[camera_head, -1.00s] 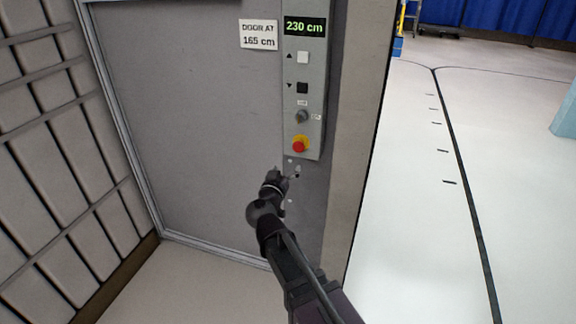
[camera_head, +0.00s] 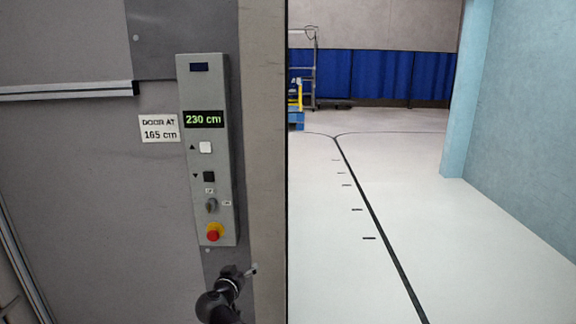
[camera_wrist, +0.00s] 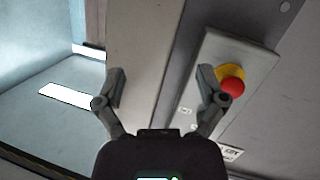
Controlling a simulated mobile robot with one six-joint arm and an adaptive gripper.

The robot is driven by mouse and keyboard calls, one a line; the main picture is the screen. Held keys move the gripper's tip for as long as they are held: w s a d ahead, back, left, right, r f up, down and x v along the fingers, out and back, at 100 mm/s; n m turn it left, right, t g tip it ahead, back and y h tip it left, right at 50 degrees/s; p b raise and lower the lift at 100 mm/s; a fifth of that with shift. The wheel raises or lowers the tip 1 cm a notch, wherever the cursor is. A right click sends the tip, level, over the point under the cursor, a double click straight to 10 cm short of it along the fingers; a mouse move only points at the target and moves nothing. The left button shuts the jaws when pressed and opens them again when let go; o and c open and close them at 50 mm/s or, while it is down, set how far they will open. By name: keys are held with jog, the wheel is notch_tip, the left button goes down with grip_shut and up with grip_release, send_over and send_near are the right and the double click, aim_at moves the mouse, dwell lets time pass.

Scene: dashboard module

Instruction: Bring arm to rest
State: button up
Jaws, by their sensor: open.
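My gripper (camera_head: 243,277) shows at the bottom of the head view, just below the control panel (camera_head: 206,120) on the grey wall. In the wrist view my gripper (camera_wrist: 165,85) has its two fingers spread wide, with nothing between them. The panel also shows in the wrist view (camera_wrist: 240,58), behind the right finger. Its red emergency button (camera_head: 213,235) on a yellow base sits at the panel's lower end, and the same button (camera_wrist: 232,82) lies close to the right fingertip in the picture. I cannot tell the exact gap.
The panel display (camera_head: 203,119) reads 230 cm, and a white sign (camera_head: 159,128) reads "DOOR AT 165 cm". Open pale floor (camera_head: 390,180) with a dark line lies to the right. A blue-green wall (camera_head: 505,100) stands at far right, and a yellow-blue item (camera_head: 296,105) stands at the back.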

jog(key=s+d+f+m+g+h, duration=0.15)
jog(key=d+f+g, duration=0.3)
jog(key=d, duration=0.55)
jog(key=s+d+f+m+g+h, duration=0.15)
jog(key=d+f+g, duration=0.3)
jog(key=d, duration=0.55)
jog(key=s+d+f+n+g+y, duration=0.2)
jog(key=s+d+f+g+y, duration=0.45)
jog(key=s+d, duration=0.45)
notch_tip(320, 180, up, 14)
jog(key=p, duration=1.3)
jog(key=shift+s+a, duration=0.2)
jog(key=shift+a, duration=0.2)
